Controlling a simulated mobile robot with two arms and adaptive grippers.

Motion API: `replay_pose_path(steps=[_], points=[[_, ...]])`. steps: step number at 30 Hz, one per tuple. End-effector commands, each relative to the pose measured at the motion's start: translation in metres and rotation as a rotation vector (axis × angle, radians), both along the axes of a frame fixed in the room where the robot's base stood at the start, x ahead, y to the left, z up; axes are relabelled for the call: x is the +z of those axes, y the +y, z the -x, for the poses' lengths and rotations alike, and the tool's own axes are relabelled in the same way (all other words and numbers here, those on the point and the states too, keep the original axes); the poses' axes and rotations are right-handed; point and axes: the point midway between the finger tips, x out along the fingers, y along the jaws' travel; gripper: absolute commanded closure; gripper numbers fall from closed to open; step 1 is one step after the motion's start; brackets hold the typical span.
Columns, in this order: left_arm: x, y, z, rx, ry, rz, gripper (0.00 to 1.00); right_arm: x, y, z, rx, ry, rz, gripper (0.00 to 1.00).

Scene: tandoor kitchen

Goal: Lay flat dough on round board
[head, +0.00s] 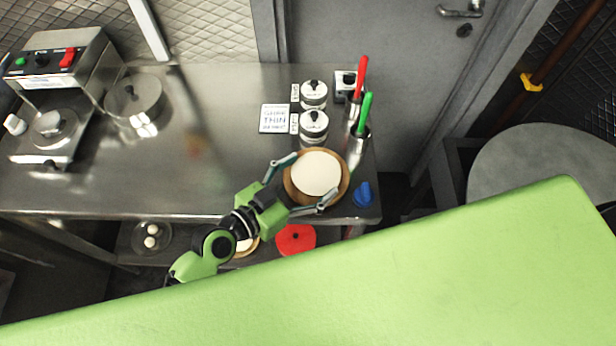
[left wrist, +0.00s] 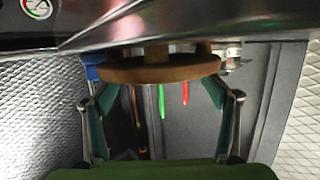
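A white flat dough disc (head: 315,171) lies flat on the brown round board (head: 291,189) near the right end of the steel counter. My left gripper (head: 306,181) reaches in from the front with its fingers spread wide, one on each side of the board's near part. It is open; whether the fingers touch the rim I cannot tell. The left wrist view shows the round board (left wrist: 160,70) edge-on between the green fingers (left wrist: 159,92), and the dough does not show there. My right gripper is not in view.
Two lidded canisters (head: 314,128), a white sign (head: 274,118) and holders with red and green-handled tools (head: 364,113) stand behind the board. A blue object (head: 363,194) sits to its right. A red disc (head: 297,240) and pale dough (head: 243,246) lie lower down. The counter's middle is clear.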

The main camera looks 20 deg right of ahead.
Motion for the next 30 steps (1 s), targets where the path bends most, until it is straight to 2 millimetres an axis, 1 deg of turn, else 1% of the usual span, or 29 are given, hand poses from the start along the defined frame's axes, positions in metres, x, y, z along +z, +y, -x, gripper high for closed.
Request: replay_pose_path(steps=[1,2,14,17,20,22,23,30], points=[[-0.023,0.005,0.009,-0.014,0.028,-0.039,0.08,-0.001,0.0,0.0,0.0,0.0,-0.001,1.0],[-0.023,0.005,0.009,-0.014,0.027,-0.04,0.04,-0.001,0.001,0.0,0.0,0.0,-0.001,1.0],[-0.022,0.004,0.009,-0.015,0.024,-0.041,0.04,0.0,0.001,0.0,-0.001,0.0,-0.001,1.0],[-0.017,0.004,0.009,-0.015,0.024,-0.041,0.04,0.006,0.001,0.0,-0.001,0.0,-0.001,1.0],[-0.007,0.005,0.009,-0.014,0.025,-0.041,0.04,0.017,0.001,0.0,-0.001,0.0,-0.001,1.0],[-0.011,0.015,0.014,-0.014,0.024,-0.044,0.04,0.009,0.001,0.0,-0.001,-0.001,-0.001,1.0],[-0.009,0.021,0.017,-0.014,0.024,-0.043,0.04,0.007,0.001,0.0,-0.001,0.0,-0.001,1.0],[0.01,0.061,0.038,-0.011,0.02,-0.035,0.04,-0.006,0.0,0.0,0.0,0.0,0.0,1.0]])
